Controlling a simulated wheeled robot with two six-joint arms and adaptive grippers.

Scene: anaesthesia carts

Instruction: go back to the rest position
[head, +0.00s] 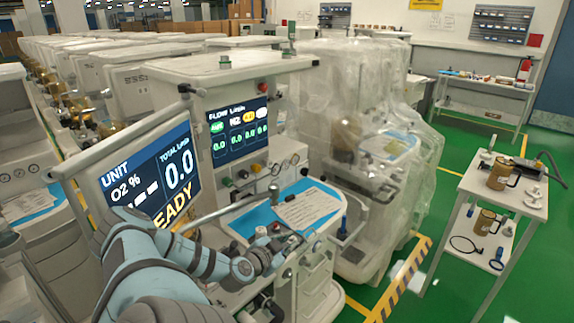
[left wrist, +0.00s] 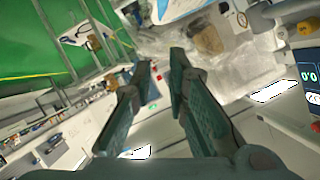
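My left arm comes in from the lower left in the head view, in front of the nearest anaesthesia cart (head: 240,75). My left gripper (head: 285,248) is over that cart's work surface, close to a paper sheet (head: 308,208) on a blue mat (head: 255,219); whether it touches anything is unclear. In the left wrist view its two fingers (left wrist: 158,75) stand apart with nothing visible between them. My right gripper is not in view.
The cart's tilted monitor (head: 148,175) stands close beside my left arm. Plastic-wrapped carts (head: 355,110) are behind. A white trolley (head: 505,185) with brown mugs stands at right.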

